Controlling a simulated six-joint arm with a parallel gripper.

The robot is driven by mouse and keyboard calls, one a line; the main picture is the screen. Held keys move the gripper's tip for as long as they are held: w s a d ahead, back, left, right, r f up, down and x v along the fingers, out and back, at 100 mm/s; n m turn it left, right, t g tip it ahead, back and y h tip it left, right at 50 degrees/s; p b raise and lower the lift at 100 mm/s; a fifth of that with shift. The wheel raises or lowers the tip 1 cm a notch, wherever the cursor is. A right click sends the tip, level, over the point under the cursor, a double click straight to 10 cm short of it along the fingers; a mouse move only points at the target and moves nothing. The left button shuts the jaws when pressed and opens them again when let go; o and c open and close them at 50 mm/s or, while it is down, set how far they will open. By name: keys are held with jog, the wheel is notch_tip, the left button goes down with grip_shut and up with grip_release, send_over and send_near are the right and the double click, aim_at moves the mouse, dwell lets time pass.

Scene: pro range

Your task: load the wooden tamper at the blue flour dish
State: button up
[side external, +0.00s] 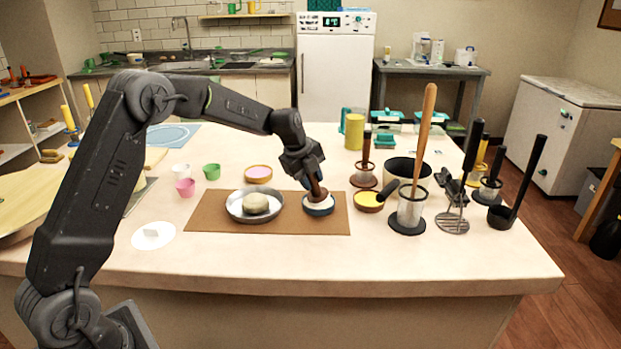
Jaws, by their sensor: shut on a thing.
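My gripper (314,183) is shut on the wooden tamper (319,193), a dark brown tool. The tamper slants a little, and its lower end is down at the white flour in the blue flour dish (319,210). The dish sits on the brown mat (280,225), toward its right side. Whether the tamper presses into the flour or only touches it I cannot tell. The gripper's fingers hide the tamper's upper part.
A metal pan (235,211) with a dough ball (255,203) stands left of the dish. A yellow-filled dish (368,202) and a clear holder (408,212) with a long wooden handle stand to the right. Small cups (185,188) are at left. The front counter edge is clear.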

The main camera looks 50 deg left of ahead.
dwell(0.4)
jog(key=shift+r, duration=3.5)
jog(key=shift+s+d+f+n, duration=0.15)
jog(key=shift+s+d+n, duration=0.15)
jog(key=shift+d+n, duration=0.1)
jog(key=s+d+f+n+g+y, duration=0.1)
jog(key=s+d+f+n+y, duration=0.1)
jog(key=s+n, duration=0.3)
jog(key=s+d+f+n+g+y, duration=0.1)
jog(key=s+d+n, duration=0.3)
jog(key=n, duration=0.6)
jog(key=shift+s+d+f+n+y, duration=0.3)
jog(key=shift+s+f+y, duration=0.25)
jog(key=shift+s+y, duration=0.5)
